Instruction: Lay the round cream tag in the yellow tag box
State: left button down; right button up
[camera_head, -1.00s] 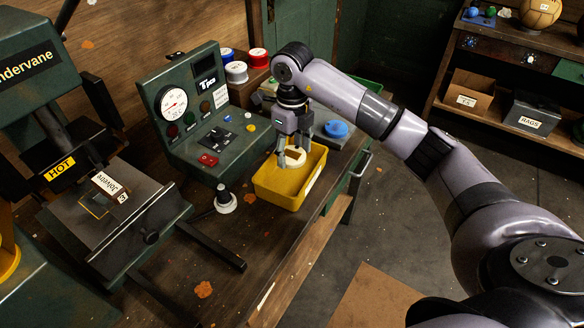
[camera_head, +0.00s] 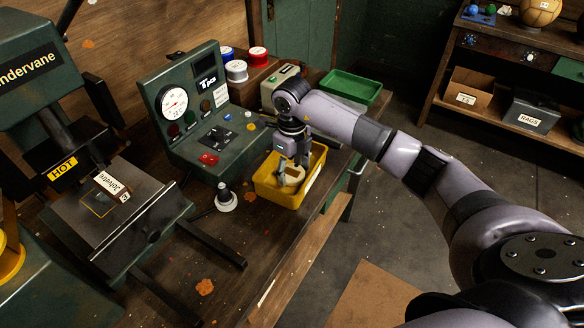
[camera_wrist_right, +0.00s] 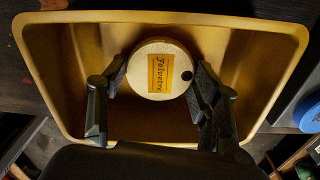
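The round cream tag (camera_wrist_right: 158,68) has an orange label and a dark hole near its edge. It is inside the walls of the yellow tag box (camera_wrist_right: 60,80), with my right gripper (camera_wrist_right: 160,75) shut on its two opposite edges. In the head view my right gripper (camera_head: 294,172) points down into the yellow tag box (camera_head: 279,196), and the cream tag (camera_head: 293,176) shows between its fingers. Whether the tag touches the box floor cannot be told. My left gripper is not in view.
A green tray (camera_head: 352,86) and a grey-green device (camera_head: 283,82) lie behind. The hot press (camera_head: 110,205) stands at left. The front bench edge is close to the box.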

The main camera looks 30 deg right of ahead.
aim_at(292, 173)
jog(key=o, duration=0.4)
jog(key=shift+r, duration=0.15)
notch_tip(292, 173, up, 12)
jog(key=b, duration=0.2)
dwell(0.3)
dwell(0.4)
